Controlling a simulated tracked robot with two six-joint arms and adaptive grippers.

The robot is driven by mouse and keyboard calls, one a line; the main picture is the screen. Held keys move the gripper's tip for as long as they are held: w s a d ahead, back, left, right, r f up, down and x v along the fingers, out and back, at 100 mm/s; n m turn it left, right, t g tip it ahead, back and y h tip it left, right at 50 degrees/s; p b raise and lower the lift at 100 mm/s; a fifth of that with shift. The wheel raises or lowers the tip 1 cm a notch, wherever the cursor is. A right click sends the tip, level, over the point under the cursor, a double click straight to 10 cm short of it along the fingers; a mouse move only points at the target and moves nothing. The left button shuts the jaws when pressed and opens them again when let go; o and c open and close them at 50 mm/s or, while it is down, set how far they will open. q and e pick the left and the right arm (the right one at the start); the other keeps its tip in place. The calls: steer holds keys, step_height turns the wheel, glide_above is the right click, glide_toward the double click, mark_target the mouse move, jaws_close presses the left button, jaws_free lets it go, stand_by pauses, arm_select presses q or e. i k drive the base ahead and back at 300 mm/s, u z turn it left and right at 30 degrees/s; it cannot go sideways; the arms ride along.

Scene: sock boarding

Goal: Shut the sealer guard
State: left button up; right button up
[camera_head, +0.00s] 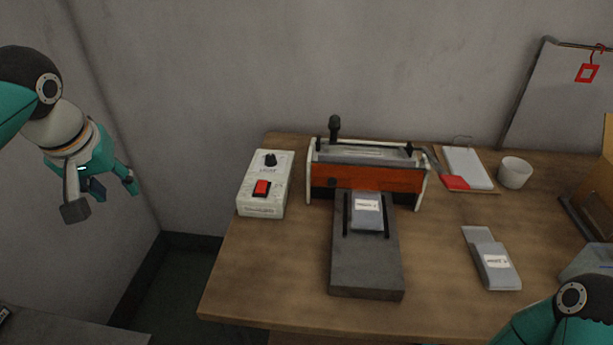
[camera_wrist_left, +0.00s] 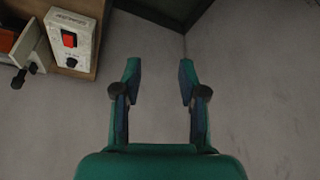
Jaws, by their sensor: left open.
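The sealer (camera_head: 365,180) stands at the back middle of the wooden table, with an orange-red front, white end plates and a grey top part. A black knob (camera_head: 334,124) stands up at its back left. I cannot tell clearly which part is the guard or how far it is raised. A grey packet (camera_head: 366,212) with a white label lies on the dark sled in front of the sealer. My left gripper (camera_head: 104,197) is open and empty, in the air left of the table; its two fingers show apart in the left wrist view (camera_wrist_left: 160,82). My right gripper is not visible.
A white control box (camera_head: 265,184) with a red switch sits left of the sealer. A second packet (camera_head: 495,264) lies on the right, with a white pad (camera_head: 466,168) and a white cup (camera_head: 515,172) behind. My right arm (camera_head: 560,312) enters at bottom right.

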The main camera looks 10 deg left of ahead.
mark_target(327, 174)
steer(key=z, duration=0.15)
steer(key=k, duration=0.6)
steer(key=z, duration=0.7)
steer(key=i, duration=1)
steer(key=u, duration=0.05)
